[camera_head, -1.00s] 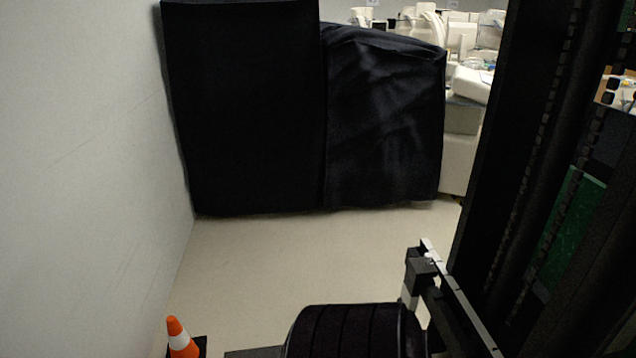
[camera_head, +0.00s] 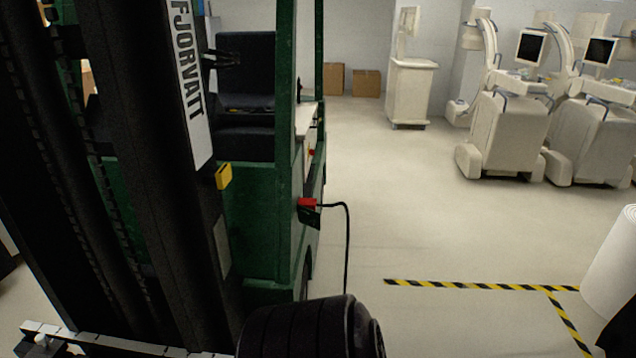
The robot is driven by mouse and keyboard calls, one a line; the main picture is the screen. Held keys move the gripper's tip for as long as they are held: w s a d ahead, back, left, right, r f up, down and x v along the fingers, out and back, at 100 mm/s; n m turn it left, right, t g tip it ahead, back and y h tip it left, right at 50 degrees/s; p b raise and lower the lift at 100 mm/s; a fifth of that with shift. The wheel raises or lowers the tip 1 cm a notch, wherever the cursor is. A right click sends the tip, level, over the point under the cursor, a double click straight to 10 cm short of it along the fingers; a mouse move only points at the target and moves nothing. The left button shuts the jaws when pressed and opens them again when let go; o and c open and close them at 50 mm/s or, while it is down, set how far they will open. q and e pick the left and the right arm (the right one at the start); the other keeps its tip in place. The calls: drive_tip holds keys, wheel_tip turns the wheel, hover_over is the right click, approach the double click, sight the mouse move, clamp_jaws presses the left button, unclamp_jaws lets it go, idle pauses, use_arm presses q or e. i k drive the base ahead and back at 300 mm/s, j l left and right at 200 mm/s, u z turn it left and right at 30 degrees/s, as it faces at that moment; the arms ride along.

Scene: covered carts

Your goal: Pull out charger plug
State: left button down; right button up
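The red charger plug (camera_head: 307,203) sits at the side of a green forklift (camera_head: 262,215), near the middle of the view. A black cable (camera_head: 347,240) leaves the plug to the right and hangs down toward the floor. Its lower end is hidden behind a dark ribbed part at the bottom of the view. The plug appears seated in the forklift's side, but the socket itself is not clear. Neither of my grippers shows in the view.
The forklift's black mast (camera_head: 150,150) fills the left side. Yellow-and-black floor tape (camera_head: 480,286) lies at the right, near a white cylinder (camera_head: 612,265). White medical carts (camera_head: 505,135) and cardboard boxes (camera_head: 367,83) stand at the back. Open floor lies right of the forklift.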

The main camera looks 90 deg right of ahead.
sight(311, 204)
drive_tip(key=z, duration=3.65)
drive_tip(key=i, duration=5.3)
drive_tip(key=j+u, duration=0.1)
drive_tip(key=u, duration=3.45)
